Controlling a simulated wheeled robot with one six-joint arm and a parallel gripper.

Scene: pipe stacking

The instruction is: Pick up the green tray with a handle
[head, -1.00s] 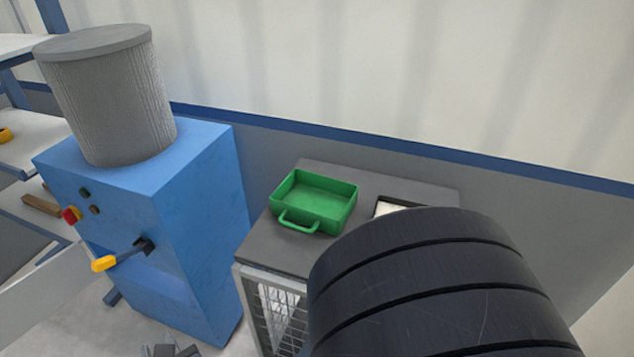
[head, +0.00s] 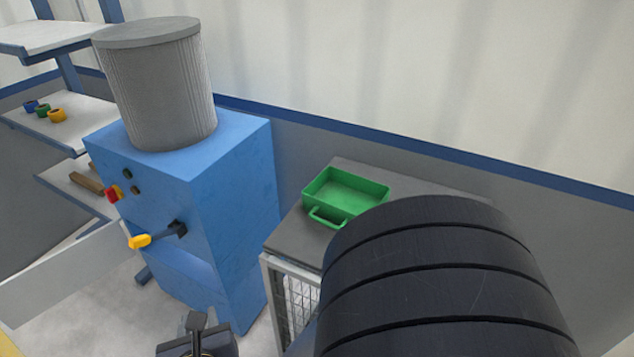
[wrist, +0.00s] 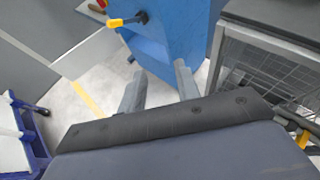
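The green tray (head: 345,190) lies upright on the dark top of a grey stand in the head view. It looks empty, and its loop handle (head: 327,217) points toward the near side. My black arm hides the right part of the stand top. My gripper (head: 198,325) shows partly at the bottom edge of the head view, lower than the tray and left of it. In the wrist view its two grey fingers (wrist: 160,72) stand apart with nothing between them, over the floor. The tray is not in the wrist view.
A blue machine (head: 225,200) with a yellow-tipped lever (head: 140,241) and a grey ribbed cylinder (head: 160,90) stands left of the stand (head: 300,235). A wall runs behind. Shelves (head: 60,125) with small rings are at the far left. The wrist view shows open floor (wrist: 95,90).

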